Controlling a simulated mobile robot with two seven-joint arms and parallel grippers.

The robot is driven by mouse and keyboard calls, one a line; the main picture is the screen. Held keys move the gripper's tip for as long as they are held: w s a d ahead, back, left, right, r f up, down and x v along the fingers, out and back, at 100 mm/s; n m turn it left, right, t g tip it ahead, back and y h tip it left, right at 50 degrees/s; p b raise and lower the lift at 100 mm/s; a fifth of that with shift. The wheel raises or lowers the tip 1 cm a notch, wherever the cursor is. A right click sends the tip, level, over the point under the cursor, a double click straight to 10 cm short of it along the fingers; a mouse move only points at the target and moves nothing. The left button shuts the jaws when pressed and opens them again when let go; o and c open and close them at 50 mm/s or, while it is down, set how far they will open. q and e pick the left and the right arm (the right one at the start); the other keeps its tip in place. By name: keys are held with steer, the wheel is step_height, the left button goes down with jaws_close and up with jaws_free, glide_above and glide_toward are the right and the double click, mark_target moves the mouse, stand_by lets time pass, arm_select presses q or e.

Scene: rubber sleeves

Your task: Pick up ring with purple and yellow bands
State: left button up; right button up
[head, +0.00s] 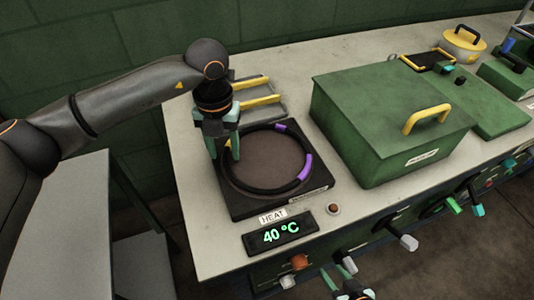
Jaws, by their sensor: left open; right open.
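The ring (304,168) is black with purple bands at its upper edge and right side, and a yellow patch at its left. It lies flat on the dark round plate of a heater (265,162). My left gripper (225,155) points down over the ring's left edge with its teal-tipped fingers open. The fingers hide part of that edge, and I cannot tell whether they touch the ring. My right gripper (341,276) is open and empty at the bottom edge, in front of the counter and away from the ring.
A heater display (280,233) reads 40 °C, under a HEAT label. A large green box (390,125) with a yellow handle stands right of the heater. A rack with yellow handles (260,101) lies behind it. Knobs (407,242) stick out along the counter front.

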arm_select(q)
jaws_close()
steer(key=shift+r, duration=0.1)
stand_by(1.2)
